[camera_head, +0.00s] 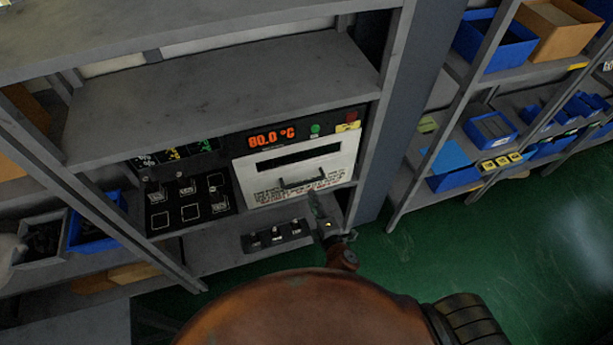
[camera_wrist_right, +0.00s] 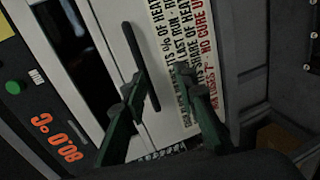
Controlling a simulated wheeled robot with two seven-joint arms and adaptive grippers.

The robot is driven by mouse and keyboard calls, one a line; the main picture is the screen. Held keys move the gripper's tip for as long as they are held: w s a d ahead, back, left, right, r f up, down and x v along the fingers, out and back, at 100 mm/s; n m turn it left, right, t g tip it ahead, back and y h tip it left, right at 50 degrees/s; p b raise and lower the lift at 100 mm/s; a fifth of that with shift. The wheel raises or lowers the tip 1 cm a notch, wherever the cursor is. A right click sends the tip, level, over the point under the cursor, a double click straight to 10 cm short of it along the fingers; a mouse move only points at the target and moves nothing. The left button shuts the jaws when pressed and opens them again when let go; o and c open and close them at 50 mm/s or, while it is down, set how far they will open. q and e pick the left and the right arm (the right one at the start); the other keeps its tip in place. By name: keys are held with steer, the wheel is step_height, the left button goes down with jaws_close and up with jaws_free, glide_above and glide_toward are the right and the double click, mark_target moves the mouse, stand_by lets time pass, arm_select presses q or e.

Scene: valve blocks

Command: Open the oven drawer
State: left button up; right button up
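The oven drawer has a white front panel (camera_head: 340,168) with a dark window slot and printed red and black text, and it looks shut. Its dark bar handle (camera_head: 302,183) sticks out low on the panel. The handle also shows in the right wrist view (camera_wrist_right: 140,60). My right gripper (camera_head: 316,203) is just in front of and below the handle. In the wrist view its two green fingers (camera_wrist_right: 160,85) are spread, with the handle's end between them, close to the left finger. I cannot tell whether they touch.
Above the panel a red display (camera_head: 271,138) reads 80.0 °C, beside a green button (camera_head: 315,129). A black switch panel (camera_head: 188,200) is on the left. A small block with several switches (camera_head: 277,235) lies on the shelf below. Green floor (camera_head: 440,250) is clear on the right.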

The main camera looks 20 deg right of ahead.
mark_target(306, 183)
steer(key=w, duration=0.5)
steer(key=w+r, duration=0.1)
steer(key=w, duration=0.1)
steer(key=shift+w+a+p, duration=0.2)
steer(key=shift+w+p, duration=0.1)
arm_select(q)
steer(key=shift+s+r, duration=0.4)
steer(key=shift+s, duration=0.3)
arm_select(e)
steer(key=shift+c, duration=0.7)
jaws_close()
